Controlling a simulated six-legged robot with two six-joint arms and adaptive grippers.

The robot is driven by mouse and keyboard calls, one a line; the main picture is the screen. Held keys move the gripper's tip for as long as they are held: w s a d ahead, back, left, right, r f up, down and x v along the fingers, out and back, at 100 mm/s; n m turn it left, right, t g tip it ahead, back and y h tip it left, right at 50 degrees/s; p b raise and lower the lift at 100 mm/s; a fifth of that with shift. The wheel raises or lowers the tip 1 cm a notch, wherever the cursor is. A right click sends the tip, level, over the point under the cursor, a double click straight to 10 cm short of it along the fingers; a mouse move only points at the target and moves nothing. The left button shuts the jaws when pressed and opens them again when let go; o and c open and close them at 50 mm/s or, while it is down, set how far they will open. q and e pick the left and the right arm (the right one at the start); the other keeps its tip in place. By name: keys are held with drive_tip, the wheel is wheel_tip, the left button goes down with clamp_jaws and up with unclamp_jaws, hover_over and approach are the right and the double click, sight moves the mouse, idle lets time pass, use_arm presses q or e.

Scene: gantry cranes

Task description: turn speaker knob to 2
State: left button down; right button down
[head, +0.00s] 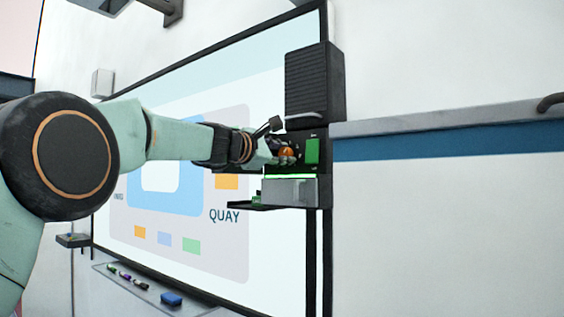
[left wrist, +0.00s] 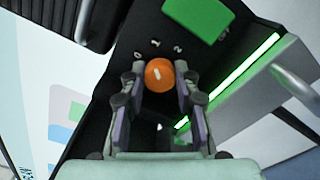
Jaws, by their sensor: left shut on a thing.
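The orange speaker knob (left wrist: 160,74) is on a black panel (left wrist: 122,62), with the marks 0, 1 and 2 in an arc above it. The white line on its face points roughly toward the 1. My left gripper (left wrist: 160,88) is shut on the knob, one finger on each side. In the head view the left gripper (head: 284,158) reaches the panel below the black speaker (head: 308,88), and the orange knob (head: 287,151) shows between its fingers. My right gripper is in neither view.
A green block (head: 312,151) is on the panel right of the knob. Below are a lit green strip (head: 290,176), a grey box (head: 290,191) and a small shelf (head: 257,206). The whiteboard (head: 215,265) is behind my arm, with a marker tray (head: 150,290) below.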

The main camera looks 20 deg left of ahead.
use_arm(q)
drive_tip(key=m+b, duration=0.4)
drive_tip(key=m, duration=0.7)
drive_tip(key=shift+f, duration=0.2)
drive_tip(key=shift+m, duration=0.3)
drive_tip(key=c, duration=1)
unclamp_jaws()
drive_tip(key=shift+r, duration=0.15)
drive_tip(key=shift+s, duration=0.1)
